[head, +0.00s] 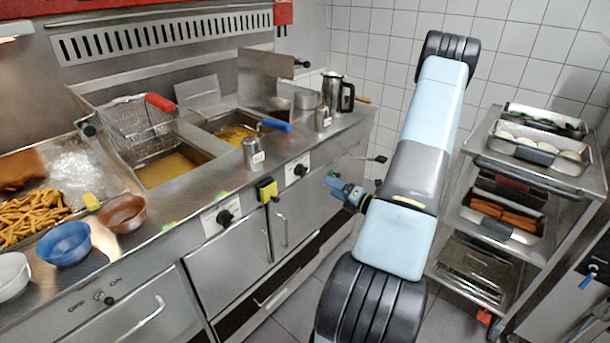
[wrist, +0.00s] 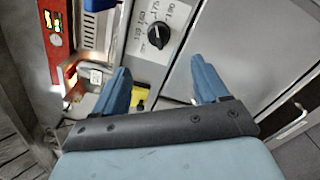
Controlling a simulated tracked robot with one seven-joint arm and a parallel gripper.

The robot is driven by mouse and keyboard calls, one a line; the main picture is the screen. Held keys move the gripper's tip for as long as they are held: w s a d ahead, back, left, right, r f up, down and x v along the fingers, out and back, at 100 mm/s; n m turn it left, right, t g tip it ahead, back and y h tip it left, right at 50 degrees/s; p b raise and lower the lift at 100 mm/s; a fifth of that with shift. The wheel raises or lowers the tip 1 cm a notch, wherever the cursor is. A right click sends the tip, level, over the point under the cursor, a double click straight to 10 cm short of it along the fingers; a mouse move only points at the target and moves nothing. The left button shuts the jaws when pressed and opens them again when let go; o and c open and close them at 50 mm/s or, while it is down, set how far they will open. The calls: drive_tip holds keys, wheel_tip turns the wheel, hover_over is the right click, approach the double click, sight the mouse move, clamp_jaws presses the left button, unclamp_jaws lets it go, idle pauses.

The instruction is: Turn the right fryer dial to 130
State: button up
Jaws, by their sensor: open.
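The right fryer dial (head: 300,170) is a black knob on a white plate on the fryer's steel front. In the wrist view a black dial (wrist: 158,35) sits just beyond my fingertips, with 160, 175 and 190 printed around it; its pointer is too small to read. My gripper (head: 342,188) is to the right of the right dial in the head view, apart from it. In the wrist view its two blue fingers (wrist: 160,64) are spread with nothing between them.
The left dial (head: 224,217) and a yellow box (head: 267,190) are further left on the front. Door handles (head: 283,230) jut out below. A fry basket (head: 140,125) and metal shakers (head: 254,152) stand above. A tray rack (head: 530,190) stands at right.

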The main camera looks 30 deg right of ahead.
sight(305, 174)
drive_tip(key=x, duration=1.3)
drive_tip(key=shift+w+a, duration=0.1)
drive_tip(key=shift+w, duration=0.05)
drive_tip(key=c, duration=1)
